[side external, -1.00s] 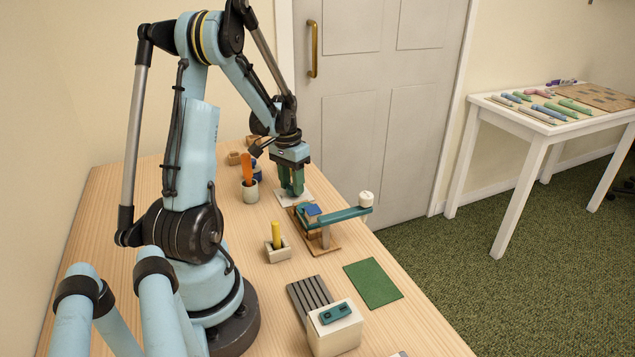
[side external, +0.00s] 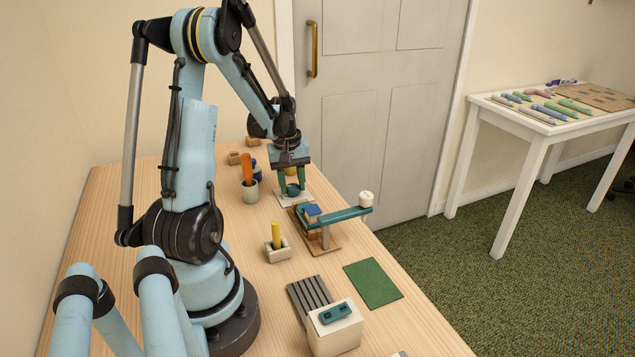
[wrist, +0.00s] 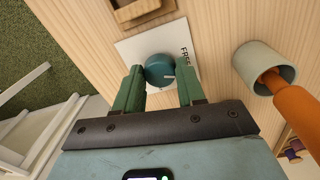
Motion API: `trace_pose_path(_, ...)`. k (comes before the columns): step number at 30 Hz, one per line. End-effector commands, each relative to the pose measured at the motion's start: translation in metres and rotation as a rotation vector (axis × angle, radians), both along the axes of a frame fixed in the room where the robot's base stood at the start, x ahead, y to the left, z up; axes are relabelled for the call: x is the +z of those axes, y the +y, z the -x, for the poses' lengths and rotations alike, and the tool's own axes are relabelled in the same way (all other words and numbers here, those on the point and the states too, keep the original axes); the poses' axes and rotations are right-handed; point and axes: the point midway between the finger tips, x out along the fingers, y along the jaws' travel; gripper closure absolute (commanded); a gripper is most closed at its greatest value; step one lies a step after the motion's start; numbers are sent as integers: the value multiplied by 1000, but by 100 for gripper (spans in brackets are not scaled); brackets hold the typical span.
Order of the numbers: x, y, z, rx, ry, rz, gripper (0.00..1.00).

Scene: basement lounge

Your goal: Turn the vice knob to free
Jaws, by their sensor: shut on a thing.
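The round teal knob (wrist: 159,69) sits on a white plate (wrist: 133,48) on the table; it also shows in the side view (side external: 293,190). The plate bears lettering starting "FRE", partly hidden by a finger. A pale mark shows on the knob's lower right side in the wrist view, near my right-hand finger. My gripper (wrist: 160,88) points down with its two green fingers on either side of the knob, shut on it. In the side view my gripper (side external: 289,184) stands over the plate.
A pale cup (wrist: 259,62) with an orange-handled tool stands close to the right in the wrist view. A wooden tray (wrist: 135,12) lies beyond the plate. A brown-based fixture with a teal bar (side external: 345,216) stands in front of the plate in the side view.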

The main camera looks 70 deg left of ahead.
Motion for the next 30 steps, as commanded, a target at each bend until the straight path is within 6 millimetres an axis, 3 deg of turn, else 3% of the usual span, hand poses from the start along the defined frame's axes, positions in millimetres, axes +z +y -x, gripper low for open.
trace_pose_path(15, 0, -1, 0, 330, 0, 0, 91)
trace_pose_path(30, 0, -1, -1, 389, 0, 1, 91)
